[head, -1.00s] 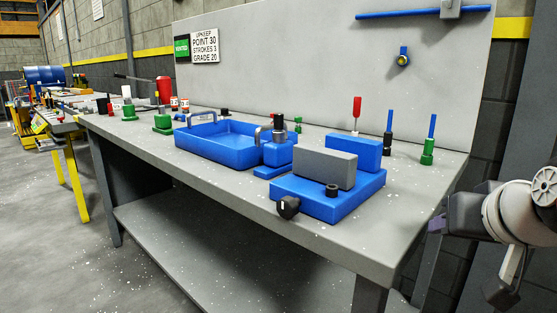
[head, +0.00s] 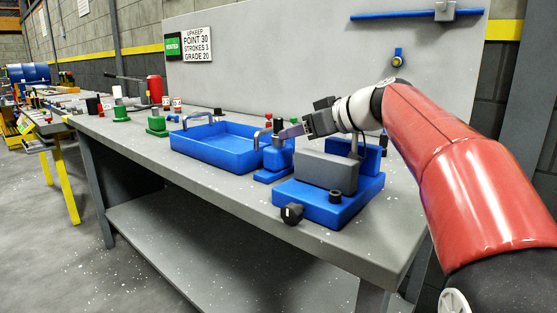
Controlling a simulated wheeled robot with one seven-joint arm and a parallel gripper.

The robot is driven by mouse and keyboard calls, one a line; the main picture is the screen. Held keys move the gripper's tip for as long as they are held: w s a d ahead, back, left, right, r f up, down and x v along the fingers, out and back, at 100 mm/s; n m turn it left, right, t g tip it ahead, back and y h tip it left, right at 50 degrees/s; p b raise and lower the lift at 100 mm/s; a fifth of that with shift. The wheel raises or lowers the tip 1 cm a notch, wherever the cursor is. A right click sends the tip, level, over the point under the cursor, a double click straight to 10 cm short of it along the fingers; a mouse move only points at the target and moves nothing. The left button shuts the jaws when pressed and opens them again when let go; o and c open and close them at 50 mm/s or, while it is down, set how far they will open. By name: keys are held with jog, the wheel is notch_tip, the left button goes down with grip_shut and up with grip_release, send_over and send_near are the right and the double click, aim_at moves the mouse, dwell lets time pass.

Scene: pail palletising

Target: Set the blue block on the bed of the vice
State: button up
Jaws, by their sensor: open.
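The vice has a blue bed (head: 325,207) near the front right of the bench. A grey jaw block (head: 326,170) stands on it, with a blue upright block (head: 366,158) behind. A second blue block-shaped piece (head: 279,157) with a dark knob on top stands left of the vice, beside the tray. I cannot tell for certain which is the task's blue block. My gripper (head: 291,131) is open, pointing left, and shows at the second piece's upper right. I cannot tell whether it touches it. My arm hides part of the bench behind the vice.
A blue tray (head: 215,150) with metal handles sits left of the vice. Green-based posts (head: 157,124) and a red canister (head: 154,90) stand further left. A grey back panel (head: 270,60) rises behind the bench (head: 205,178). The bench's front strip is mostly clear.

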aim_at(273, 137)
jog(key=p+x, duration=0.1)
jog(key=x, duration=0.7)
jog(key=shift+a, duration=0.15)
grip_shut()
jog(key=shift+r, duration=0.15)
